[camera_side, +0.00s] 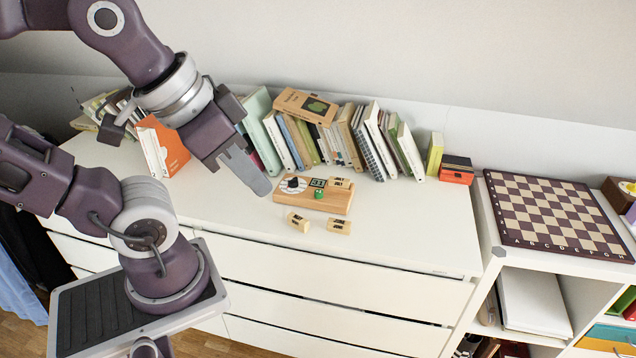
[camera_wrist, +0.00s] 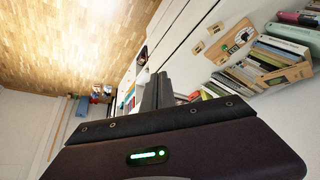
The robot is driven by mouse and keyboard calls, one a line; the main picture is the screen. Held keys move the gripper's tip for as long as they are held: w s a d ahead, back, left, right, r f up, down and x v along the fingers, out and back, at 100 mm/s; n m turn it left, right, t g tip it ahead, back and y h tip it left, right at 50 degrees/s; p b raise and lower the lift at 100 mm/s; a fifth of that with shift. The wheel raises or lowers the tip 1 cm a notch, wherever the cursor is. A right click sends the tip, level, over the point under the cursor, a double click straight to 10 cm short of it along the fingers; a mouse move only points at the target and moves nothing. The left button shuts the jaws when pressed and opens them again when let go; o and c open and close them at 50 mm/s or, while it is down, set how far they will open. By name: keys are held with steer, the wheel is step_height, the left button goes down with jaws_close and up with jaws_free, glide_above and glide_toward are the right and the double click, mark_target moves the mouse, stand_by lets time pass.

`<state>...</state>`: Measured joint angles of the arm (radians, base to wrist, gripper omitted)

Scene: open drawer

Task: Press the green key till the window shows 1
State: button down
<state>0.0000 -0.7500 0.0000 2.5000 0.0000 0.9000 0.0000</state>
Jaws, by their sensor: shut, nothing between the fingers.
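A wooden board (camera_side: 330,204) lies on the white dresser top, with a round black-and-white dial (camera_side: 293,184) at its left. A small window (camera_side: 317,183) sits beside the dial; its figures are too small to read surely. The green key (camera_side: 319,194) stands just in front of the window. The board also shows in the wrist view (camera_wrist: 243,34). My gripper (camera_side: 260,188) is shut and empty, to the left of the board, above the dresser top and apart from the key. Its fingers show in the wrist view (camera_wrist: 157,88).
Two small wooden blocks lie in front of the board, one left (camera_side: 298,222) and one right (camera_side: 340,227). A labelled block (camera_side: 341,183) is at the board's back right. A row of books (camera_side: 365,140) stands behind. A chessboard (camera_side: 556,215) lies at right.

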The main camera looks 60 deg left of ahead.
stand_by(0.5)
steer(key=m+t+y, duration=0.3)
steer(key=m, duration=0.2)
glide_above(316, 193)
step_height(316, 193, down, 20)
steer(key=shift+r, duration=0.25)
steer(key=shift+f, duration=4.4)
